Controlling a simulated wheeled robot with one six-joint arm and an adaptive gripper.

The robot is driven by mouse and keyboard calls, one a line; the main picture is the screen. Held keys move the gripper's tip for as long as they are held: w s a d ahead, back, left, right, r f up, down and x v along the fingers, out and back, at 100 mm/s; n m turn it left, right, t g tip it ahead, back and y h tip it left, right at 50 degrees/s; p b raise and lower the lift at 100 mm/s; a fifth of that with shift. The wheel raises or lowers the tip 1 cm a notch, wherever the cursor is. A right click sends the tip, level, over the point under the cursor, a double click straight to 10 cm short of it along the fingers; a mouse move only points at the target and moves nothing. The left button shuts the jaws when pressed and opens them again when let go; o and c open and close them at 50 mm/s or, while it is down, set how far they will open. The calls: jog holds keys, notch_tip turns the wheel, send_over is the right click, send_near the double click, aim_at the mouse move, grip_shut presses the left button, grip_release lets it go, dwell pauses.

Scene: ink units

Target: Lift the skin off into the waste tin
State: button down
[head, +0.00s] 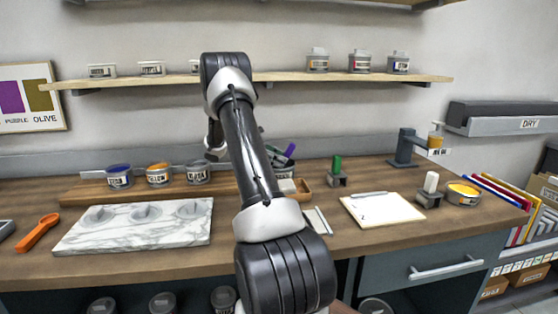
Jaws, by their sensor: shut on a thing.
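My arm rises through the middle of the head view and bends down behind itself. My gripper (277,157) shows only partly to the right of the arm, above the back of the bench. Three open ink tins stand in a row at left: blue (119,177), orange-yellow (158,174) and a grey-looking one (197,173). A yellow-topped tin (463,194) stands at far right. I cannot make out a skin or tell which tin is for waste.
A marble slab (135,228) and an orange spoon (38,232) lie at front left. A green tool (337,168) and a white one (431,184) stand in holders, with a pad of paper (382,211) between. A shelf (285,77) with tins crosses above.

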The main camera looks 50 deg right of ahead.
notch_tip(320, 180, up, 11)
jog(key=shift+r, duration=0.2)
dwell(0.5)
